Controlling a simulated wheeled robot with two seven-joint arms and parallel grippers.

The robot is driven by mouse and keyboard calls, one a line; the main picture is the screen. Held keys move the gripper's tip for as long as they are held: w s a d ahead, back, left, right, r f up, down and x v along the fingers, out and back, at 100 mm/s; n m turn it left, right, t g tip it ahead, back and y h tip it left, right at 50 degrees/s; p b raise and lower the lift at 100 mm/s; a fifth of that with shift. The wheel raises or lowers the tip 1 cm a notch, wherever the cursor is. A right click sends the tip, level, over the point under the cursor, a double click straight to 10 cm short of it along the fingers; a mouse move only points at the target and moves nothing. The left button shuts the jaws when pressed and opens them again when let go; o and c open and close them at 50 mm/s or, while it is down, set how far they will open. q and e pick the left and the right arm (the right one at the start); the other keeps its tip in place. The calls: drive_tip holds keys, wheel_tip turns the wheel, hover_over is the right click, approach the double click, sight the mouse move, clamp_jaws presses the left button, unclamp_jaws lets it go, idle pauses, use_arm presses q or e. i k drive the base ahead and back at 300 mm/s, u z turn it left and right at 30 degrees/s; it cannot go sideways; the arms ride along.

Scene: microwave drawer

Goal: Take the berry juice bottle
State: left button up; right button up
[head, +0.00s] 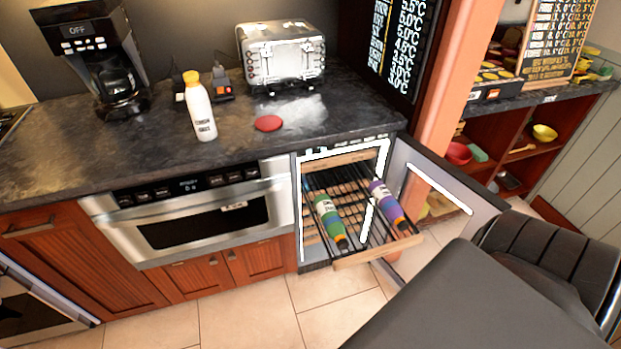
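A purple bottle (386,206) lies on the pulled-out wire rack (352,203) of the small open cooler under the counter, neck toward the front. It is the likeliest berry juice bottle by colour; I cannot read its label. A white bottle (200,108) with a yellow cap stands upright on the counter. Neither of my grippers shows in the head view, and nothing is seen touching the bottles.
The cooler door (445,190) stands open to the right. The rack's wooden front (378,251) juts out over the tiled floor. A microwave drawer (190,217) is shut at the left. A toaster (282,56) and red disc (268,123) are on the counter. Dark bulk fills the lower right.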

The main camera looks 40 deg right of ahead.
sight(391, 208)
drive_tip(key=u, duration=2.05)
drive_tip(key=k, duration=1.85)
drive_tip(key=z, duration=2.2)
drive_tip(key=i, duration=0.5)
